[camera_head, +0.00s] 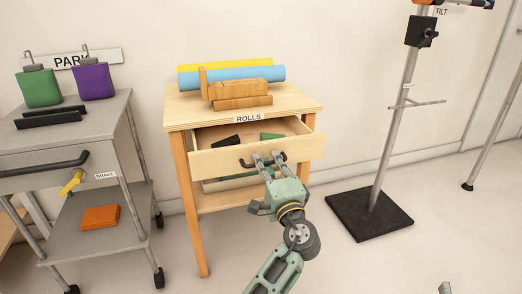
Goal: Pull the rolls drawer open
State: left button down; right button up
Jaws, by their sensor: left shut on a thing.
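The rolls drawer (220,163) is a light wooden drawer in a small wooden table (180,112), below the "ROLLS" label (248,118). It stands partly out of the table, and a dark piece (226,141) and a green piece (271,136) show inside. The drawer has a dark bar handle (245,163) on its front. My left gripper (264,160) is at the handle with its fingers shut on it. The fingers hide part of the handle.
On the tabletop lie a blue roll (232,77), a yellow roll (225,66) and a wooden rack (240,93). A grey cart (75,140) stands at the left. A stand with a black base (368,212) is at the right. The floor in front is clear.

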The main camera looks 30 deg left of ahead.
pick_arm(q)
jog(key=shift+r+v, duration=0.15)
jog(key=shift+v, duration=0.7)
jog(key=shift+r+v, duration=0.2)
jog(key=shift+v, duration=0.7)
jog(key=shift+r+v, duration=0.15)
jog(key=shift+v, duration=0.7)
pick_arm(e)
jog(key=shift+d+f+g, duration=0.15)
jog(key=shift+f+g, duration=0.25)
jog(key=shift+f, duration=0.5)
pick_arm(q)
jog(key=shift+s, duration=0.1)
jog(key=c, duration=2.1)
grip_release()
jog(key=v, duration=0.7)
jog(key=shift+s+d+f, duration=0.1)
jog(key=shift+s+d, duration=0.1)
